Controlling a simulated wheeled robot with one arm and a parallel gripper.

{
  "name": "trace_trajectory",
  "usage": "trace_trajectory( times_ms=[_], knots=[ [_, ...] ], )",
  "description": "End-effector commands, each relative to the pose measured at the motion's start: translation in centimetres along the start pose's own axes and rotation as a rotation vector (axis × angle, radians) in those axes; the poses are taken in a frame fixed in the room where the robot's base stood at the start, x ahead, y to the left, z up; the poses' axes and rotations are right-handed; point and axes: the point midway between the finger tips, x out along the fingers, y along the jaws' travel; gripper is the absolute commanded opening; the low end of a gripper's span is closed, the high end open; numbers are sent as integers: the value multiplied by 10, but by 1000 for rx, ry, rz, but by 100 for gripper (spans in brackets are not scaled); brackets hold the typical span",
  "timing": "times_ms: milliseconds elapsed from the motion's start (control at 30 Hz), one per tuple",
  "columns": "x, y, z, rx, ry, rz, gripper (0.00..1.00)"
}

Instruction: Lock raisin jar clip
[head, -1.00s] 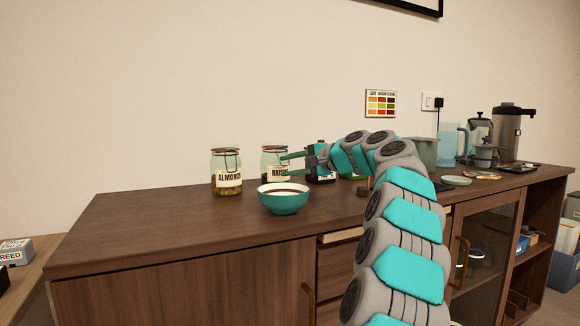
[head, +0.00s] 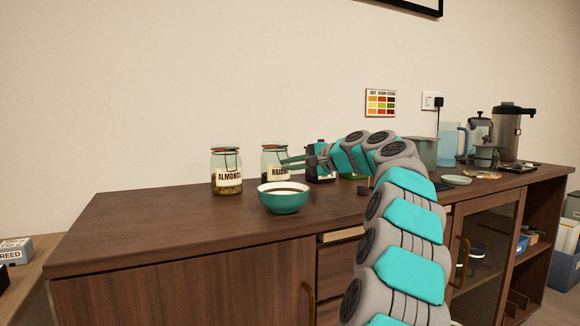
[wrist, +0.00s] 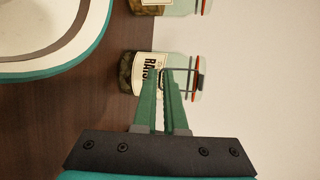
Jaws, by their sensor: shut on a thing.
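The raisin jar (head: 272,152) is a glass jar with a red seal and a "RAISINS" label, upright on the wooden counter. In the wrist view the raisin jar (wrist: 127,72) lies sideways in the picture, with its lid to the right and dark raisins to the left. My gripper (head: 285,162) reaches the jar from the right. In the wrist view the green fingers of my gripper (wrist: 168,72) are close together at the wire clip (wrist: 176,70) on the jar's front, shut on it. The fingertips partly hide the label and clip.
An almond jar (head: 227,172) stands left of the raisin jar. The counter's left end (head: 140,215) is clear.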

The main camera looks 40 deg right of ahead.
Motion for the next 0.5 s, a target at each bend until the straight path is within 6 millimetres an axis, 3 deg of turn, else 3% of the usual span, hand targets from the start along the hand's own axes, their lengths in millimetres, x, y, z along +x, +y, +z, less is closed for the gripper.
trace_trajectory(
  times_ms=[500],
  knots=[
    [9, 8, -3, -85, -1, -205, 0]
  ],
)
